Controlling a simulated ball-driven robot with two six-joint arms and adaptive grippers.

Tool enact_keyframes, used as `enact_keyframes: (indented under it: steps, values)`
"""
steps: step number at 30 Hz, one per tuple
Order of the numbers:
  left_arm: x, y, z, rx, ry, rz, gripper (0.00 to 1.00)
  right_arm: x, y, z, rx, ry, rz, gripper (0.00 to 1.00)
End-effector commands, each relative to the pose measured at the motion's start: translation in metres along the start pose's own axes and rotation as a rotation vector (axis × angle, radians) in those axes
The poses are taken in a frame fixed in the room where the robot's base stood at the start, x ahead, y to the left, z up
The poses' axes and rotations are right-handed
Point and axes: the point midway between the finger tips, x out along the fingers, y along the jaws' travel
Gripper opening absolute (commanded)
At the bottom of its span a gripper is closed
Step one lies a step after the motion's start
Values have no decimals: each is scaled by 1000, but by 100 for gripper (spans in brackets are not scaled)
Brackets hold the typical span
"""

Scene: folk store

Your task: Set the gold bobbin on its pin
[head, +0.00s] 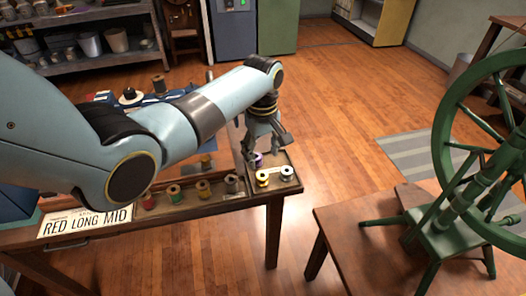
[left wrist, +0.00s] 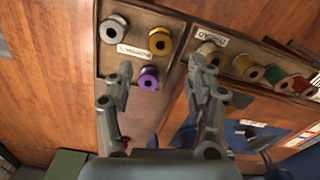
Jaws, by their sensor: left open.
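I cannot make out a bare pin. My right gripper is not in view.
A row of thread spools, including a green one (head: 174,193) and a red one (head: 148,200), lines the table's front. A sign (head: 85,222) lies at front left. A green spinning wheel (head: 445,215) stands right.

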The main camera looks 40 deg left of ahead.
Motion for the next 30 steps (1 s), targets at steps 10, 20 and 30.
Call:
enact_keyframes:
  steps: [10, 20, 30]
  values:
    - [37, 0, 0, 1, 1, 0, 56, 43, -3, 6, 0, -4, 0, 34]
    - [67, 0, 0, 1, -1, -1, 56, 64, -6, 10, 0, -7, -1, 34]
    - [82, 0, 0, 1, 1, 1, 56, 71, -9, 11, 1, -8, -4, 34]
